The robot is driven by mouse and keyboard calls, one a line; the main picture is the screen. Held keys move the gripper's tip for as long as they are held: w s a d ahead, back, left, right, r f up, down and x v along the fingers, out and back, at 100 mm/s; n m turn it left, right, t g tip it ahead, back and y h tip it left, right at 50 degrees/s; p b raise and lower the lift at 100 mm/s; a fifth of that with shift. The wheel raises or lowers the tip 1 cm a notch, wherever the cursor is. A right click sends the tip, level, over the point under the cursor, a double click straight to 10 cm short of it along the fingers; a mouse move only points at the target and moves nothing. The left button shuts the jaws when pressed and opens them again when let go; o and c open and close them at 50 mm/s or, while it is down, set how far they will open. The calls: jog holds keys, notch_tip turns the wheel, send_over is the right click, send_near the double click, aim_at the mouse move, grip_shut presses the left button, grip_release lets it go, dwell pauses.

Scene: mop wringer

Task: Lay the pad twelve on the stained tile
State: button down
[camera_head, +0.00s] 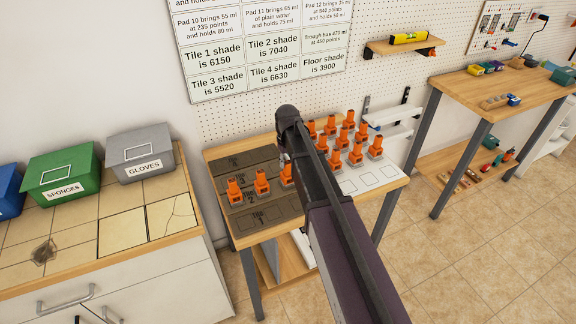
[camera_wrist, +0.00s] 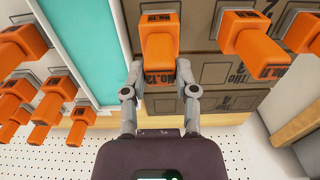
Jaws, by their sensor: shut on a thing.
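Pad twelve (camera_wrist: 159,42) has an upright orange handle marked No.12 in the wrist view. My gripper (camera_wrist: 161,74) is shut on this handle, one finger on each side. Whether the pad's base touches the board below cannot be told. In the head view my arm hides most of my gripper, and an orange handle (camera_head: 287,174) shows partly beside it. The stained tile (camera_head: 32,262) is on the tiled counter at the left, with a dark brown blotch. My gripper is well to the right of it.
Dark board (camera_head: 284,218) with tile-labelled rows lies on the wooden table (camera_head: 245,239). Several other orange-handled pads stand close around. Blue, green SPONGES (camera_head: 62,172) and grey GLOVES (camera_head: 140,152) bins line the counter's back. Another counter tile (camera_head: 172,216) is cracked. Floor shows between counter and table.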

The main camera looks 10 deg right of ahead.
jog(key=shift+f, duration=0.25)
jog(key=shift+c, duration=2)
grip_release()
jog(key=shift+r, duration=0.1)
jog(key=shift+r, duration=0.15)
notch_tip(320, 180, up, 12)
jog(key=p, duration=1.2)
jog(key=shift+s, duration=0.1)
jog(key=s+d+m, duration=0.1)
jog(key=s+d, duration=0.3)
jog(key=s, duration=0.6)
jog(key=s+d+m, duration=0.2)
jog(key=s+d, duration=0.2)
jog(key=s, duration=0.7)
jog(key=shift+s+d+m, duration=0.15)
jog(key=shift+s+m, duration=0.1)
jog(key=shift+m, duration=0.05)
